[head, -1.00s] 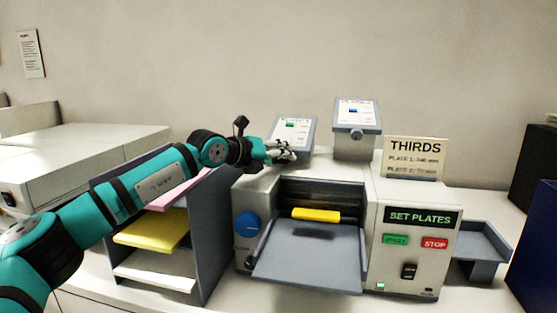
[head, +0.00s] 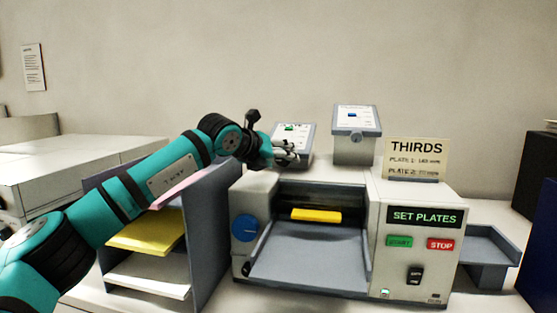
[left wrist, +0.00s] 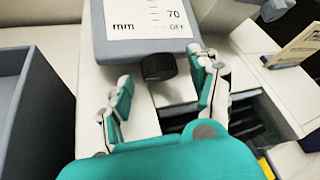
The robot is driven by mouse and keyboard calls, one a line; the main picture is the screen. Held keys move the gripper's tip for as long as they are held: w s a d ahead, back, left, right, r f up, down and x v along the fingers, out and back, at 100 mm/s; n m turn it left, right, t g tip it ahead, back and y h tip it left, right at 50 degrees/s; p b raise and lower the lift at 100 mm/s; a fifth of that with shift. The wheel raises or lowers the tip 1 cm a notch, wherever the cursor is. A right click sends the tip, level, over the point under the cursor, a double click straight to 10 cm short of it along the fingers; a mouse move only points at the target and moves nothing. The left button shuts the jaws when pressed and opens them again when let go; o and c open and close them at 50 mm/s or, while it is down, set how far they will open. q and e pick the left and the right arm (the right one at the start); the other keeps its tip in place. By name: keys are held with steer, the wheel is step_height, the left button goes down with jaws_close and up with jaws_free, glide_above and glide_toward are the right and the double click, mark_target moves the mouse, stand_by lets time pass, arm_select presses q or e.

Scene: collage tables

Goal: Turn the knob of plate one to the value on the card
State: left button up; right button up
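The plate one unit (head: 300,133) is the left of two grey boxes on top of the machine. Its black knob (left wrist: 158,67) shows in the left wrist view below a scale panel (left wrist: 150,18) reading "mm", "70" and "OFF". My left gripper (head: 292,152) is at this unit and hides the knob in the head view. In the left wrist view its fingers (left wrist: 163,92) are spread apart on either side of the knob, with nothing between the tips. The card (head: 416,159) reads "THIRDS" with a plate 1 value that looks like 140 mm. My right gripper is not in view.
The second plate unit (head: 356,133) stands to the right. The machine (head: 417,268) has a "SET PLATES" display (head: 424,217), a green START button (head: 398,242) and a red STOP button (head: 440,244). A paper rack (head: 210,235) stands at left beneath my arm.

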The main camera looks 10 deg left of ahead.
arm_select(q)
steer(key=v, duration=1.2)
